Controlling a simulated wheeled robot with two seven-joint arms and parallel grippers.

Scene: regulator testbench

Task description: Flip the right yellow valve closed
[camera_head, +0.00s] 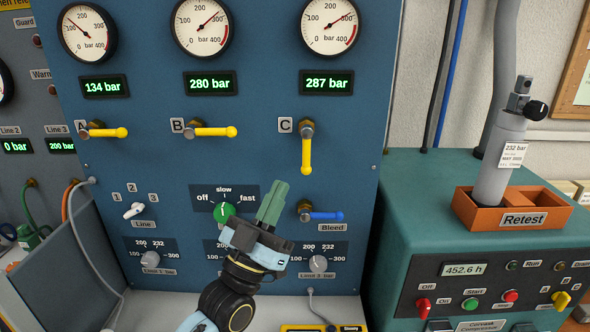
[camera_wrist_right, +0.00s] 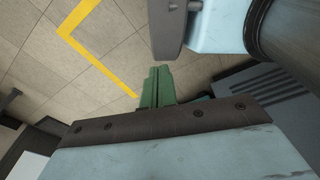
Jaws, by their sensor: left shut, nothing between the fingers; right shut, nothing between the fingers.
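The right yellow valve (camera_head: 307,152), marked C, sits on the blue panel under the 287 bar display, and its handle points straight down. Yellow valves A (camera_head: 105,132) and B (camera_head: 212,132) have handles lying level, pointing right. My left gripper (camera_head: 274,200) has green fingers that are shut and empty. In the head view it appears below and left of valve C's handle tip, apart from it, in front of the lower panel. My right gripper (camera_wrist_right: 157,88) shows only in the right wrist view, shut and empty, with tiled floor behind it.
A blue bleed valve (camera_head: 322,216) is just right of my left gripper, and a green slow/fast knob (camera_head: 224,211) is just left. A teal compressor cabinet (camera_head: 400,230) with an orange Retest tray (camera_head: 467,212) stands at the right. Yellow floor tape (camera_wrist_right: 92,58) crosses the tiles.

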